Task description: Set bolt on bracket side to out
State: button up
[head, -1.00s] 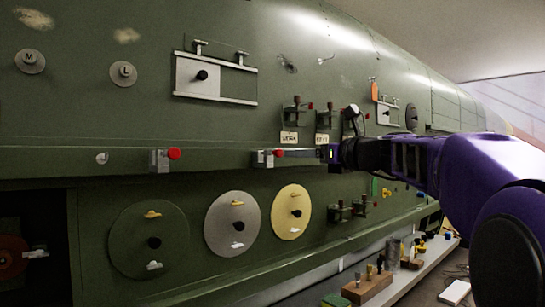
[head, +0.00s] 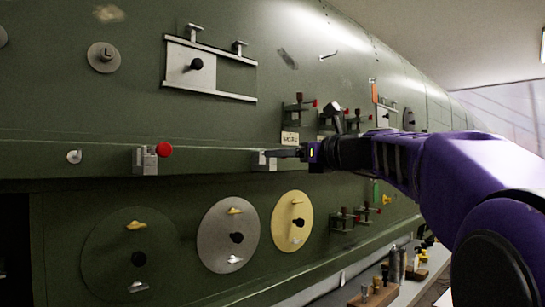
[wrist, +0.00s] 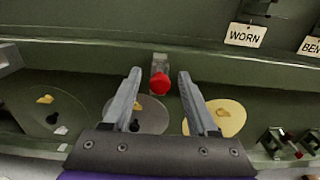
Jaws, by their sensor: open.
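A grey block with a red round knob (wrist: 160,85) sits on the green ledge, between the two fingers in the wrist view. In the head view its grey block (head: 259,160) shows, but its knob is hidden by my gripper. My gripper (head: 281,153) is open, reaching in from the right, with its fingertips around the level of this block. In the wrist view the fingers (wrist: 158,80) stand to either side of the knob, with gaps on both sides. I cannot tell if they touch anything. A similar block with a red knob (head: 164,149) is further left.
Labelled WORN (wrist: 245,35), a tag hangs under red-handled fittings (head: 300,106) on the upper panel. Silver (head: 230,262) and yellow (head: 303,225) discs lie below the ledge. A low shelf (head: 415,285) with small tools is at lower right.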

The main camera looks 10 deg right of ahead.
jog(key=shift+c, duration=0.3)
grip_shut()
dwell(1.3)
